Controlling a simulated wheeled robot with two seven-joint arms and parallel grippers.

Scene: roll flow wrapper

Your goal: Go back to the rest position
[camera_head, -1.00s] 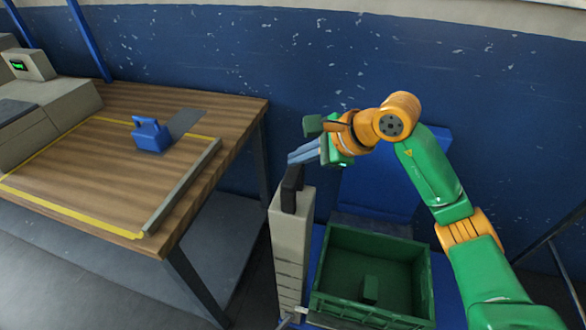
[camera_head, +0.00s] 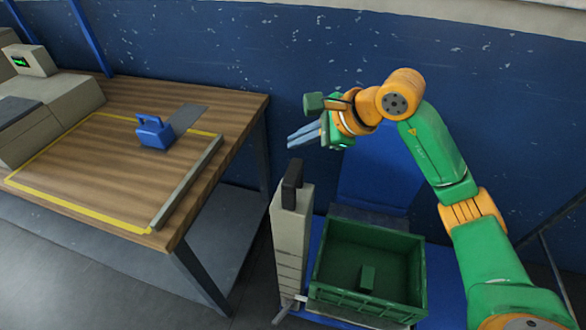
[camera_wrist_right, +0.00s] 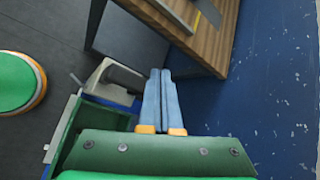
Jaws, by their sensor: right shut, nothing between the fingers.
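My right gripper (camera_head: 304,134) is in the air above the grey post and the green crate, in front of the blue wall. Its two blue-grey fingers lie side by side, shut and empty. In the right wrist view the fingers (camera_wrist_right: 161,100) also lie together with nothing between them. My left gripper is not in view.
A green crate (camera_head: 318,278) holds a small green block (camera_head: 367,277). A grey post (camera_head: 289,240) with a black top stands beside it. The wooden table (camera_head: 100,165) at left carries a blue handled object (camera_head: 154,132), a grey bar (camera_head: 187,182) and a grey machine (camera_head: 40,115).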

